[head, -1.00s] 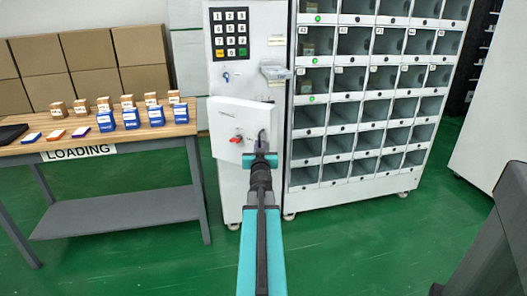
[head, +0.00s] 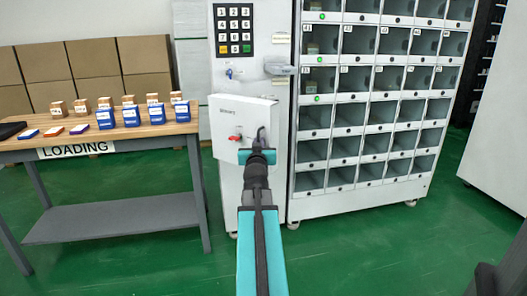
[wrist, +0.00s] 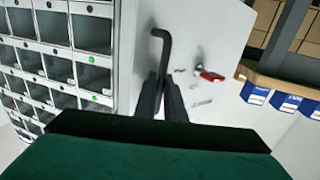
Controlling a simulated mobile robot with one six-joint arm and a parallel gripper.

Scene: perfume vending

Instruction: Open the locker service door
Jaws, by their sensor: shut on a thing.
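The service door (head: 222,124) is a white panel on the narrow control column left of the locker grid. It stands out from the column, with its top edge showing, so it looks partly open. A red key or knob (head: 236,138) is on its face and also shows in the wrist view (wrist: 211,76). A black bar handle (wrist: 164,48) is near the door's right edge. My gripper (head: 259,149) is at this handle. In the wrist view its dark fingers (wrist: 162,98) are shut on the handle's lower part, which they hide.
A keypad (head: 234,31) and a metal latch or tray (head: 281,69) are above the door. The locker grid (head: 368,100) stands close on the right. A loading table (head: 95,147) with several small boxes is on the left. Green floor in front is clear.

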